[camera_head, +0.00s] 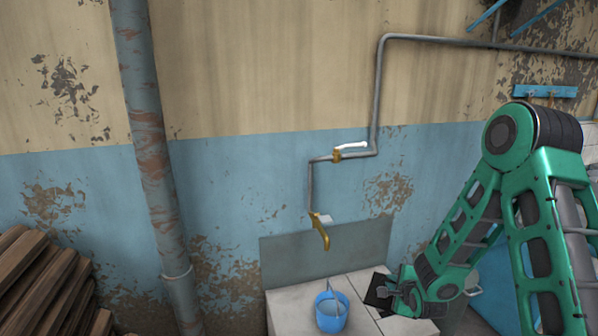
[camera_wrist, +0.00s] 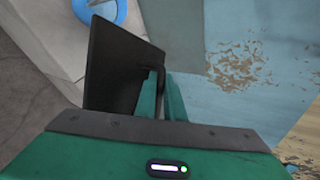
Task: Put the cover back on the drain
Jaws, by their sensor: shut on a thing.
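The cover is a dark, flat, squarish plate (camera_head: 375,289); it is large in the wrist view (camera_wrist: 112,68). The cover is held tilted, at the right side of the pale tiled basin (camera_head: 350,282). I cannot tell whether it touches the tiles. I cannot make out the drain opening in either view.
A blue bucket (camera_head: 331,313) stands on the basin under a brass tap (camera_head: 320,230), left of the cover. Its rim shows in the wrist view (camera_wrist: 119,14). A thick rusty pipe (camera_head: 150,140) and stacked wooden boards (camera_head: 45,285) are at the left.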

